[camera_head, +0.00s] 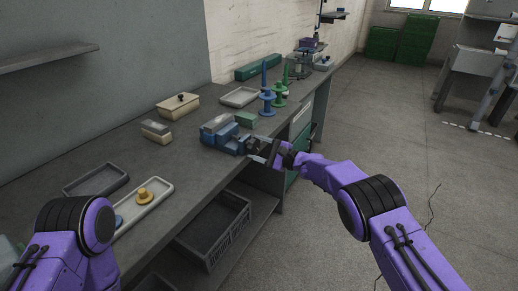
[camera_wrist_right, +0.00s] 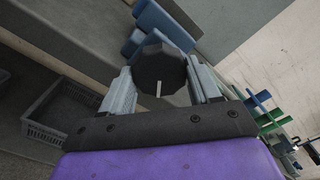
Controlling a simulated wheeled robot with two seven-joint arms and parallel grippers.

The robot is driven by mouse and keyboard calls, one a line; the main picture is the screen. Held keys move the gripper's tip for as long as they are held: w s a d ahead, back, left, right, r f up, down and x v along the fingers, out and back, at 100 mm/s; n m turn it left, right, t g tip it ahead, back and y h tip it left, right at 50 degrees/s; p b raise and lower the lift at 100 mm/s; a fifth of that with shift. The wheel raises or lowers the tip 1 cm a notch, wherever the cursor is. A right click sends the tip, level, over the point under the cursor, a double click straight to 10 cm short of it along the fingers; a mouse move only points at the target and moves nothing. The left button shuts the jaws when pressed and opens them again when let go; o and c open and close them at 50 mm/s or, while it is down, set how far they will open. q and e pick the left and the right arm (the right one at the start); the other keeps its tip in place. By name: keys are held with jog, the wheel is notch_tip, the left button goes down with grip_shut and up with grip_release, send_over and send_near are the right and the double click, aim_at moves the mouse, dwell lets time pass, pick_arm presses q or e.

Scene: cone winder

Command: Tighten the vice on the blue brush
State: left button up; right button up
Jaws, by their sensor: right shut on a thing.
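The blue vice (camera_head: 228,138) stands at the front edge of the bench in the head view, with a grey and blue piece at its top. I cannot clearly make out the blue brush as separate from the vice. My right gripper (camera_head: 259,148) is at the vice's front end. In the right wrist view its two fingers are shut on a black faceted knob (camera_wrist_right: 158,68), one finger on each side. The blue vice body (camera_wrist_right: 160,22) shows just beyond the knob. My left gripper is outside both views; only my left arm shows.
A blue spool stand (camera_head: 267,100) and a green one (camera_head: 283,92) stand behind the vice. A beige box (camera_head: 178,105), a grey tray (camera_head: 95,180) and a pale tray (camera_head: 158,199) with a yellow part lie on the bench. A dark crate (camera_head: 208,258) sits below.

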jog(key=shift+f, duration=0.15)
jog(key=o, duration=1.1)
jog(key=shift+c, duration=0.2)
jog(key=v, duration=1)
jog(key=shift+s+d, duration=0.2)
jog(key=shift+d, duration=0.05)
